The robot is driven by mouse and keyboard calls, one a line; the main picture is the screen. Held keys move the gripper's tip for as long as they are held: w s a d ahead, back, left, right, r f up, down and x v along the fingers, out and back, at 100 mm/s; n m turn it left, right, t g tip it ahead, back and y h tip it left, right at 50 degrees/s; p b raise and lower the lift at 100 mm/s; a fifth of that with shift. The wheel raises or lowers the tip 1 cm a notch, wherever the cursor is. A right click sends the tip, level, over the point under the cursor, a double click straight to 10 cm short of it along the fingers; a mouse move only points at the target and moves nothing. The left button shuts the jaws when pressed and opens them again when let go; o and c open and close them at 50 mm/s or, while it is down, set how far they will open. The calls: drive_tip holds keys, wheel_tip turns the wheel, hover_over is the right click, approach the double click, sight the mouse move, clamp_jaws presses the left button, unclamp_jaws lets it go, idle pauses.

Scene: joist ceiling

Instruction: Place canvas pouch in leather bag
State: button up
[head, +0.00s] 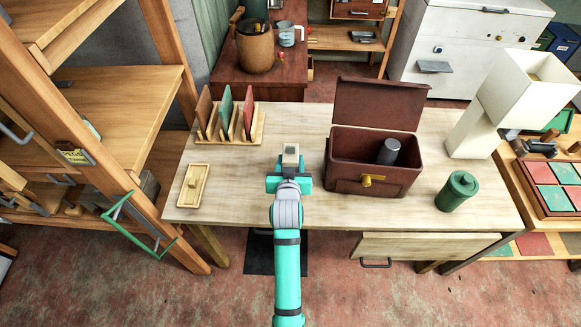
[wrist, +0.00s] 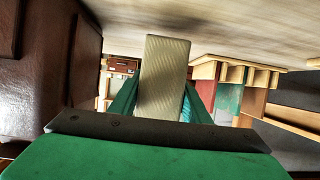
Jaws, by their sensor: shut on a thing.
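My gripper (head: 289,168) is shut on a small beige block-shaped item, which I take to be the canvas pouch (head: 291,150). In the wrist view the pouch (wrist: 166,80) stands between the two green fingers. It is held over the table, left of the leather bag and outside it. The brown leather bag (head: 343,178) stands on the table with its lid up and its top open. A grey cylinder (head: 388,151) stands inside it, towards the right. In the wrist view the bag's side (wrist: 60,80) fills the left edge.
The pale wooden table (head: 240,195) carries a rack with coloured panels (head: 232,138) at back left and a small wooden tray (head: 193,200) at left. The table's front middle is clear.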

drive_tip(key=shift+w+f, duration=0.15)
drive_tip(key=shift+f, duration=1.55)
drive_tip(key=shift+f, duration=0.15)
drive_tip(key=o, duration=1.1)
drive_tip(key=shift+o, duration=0.2)
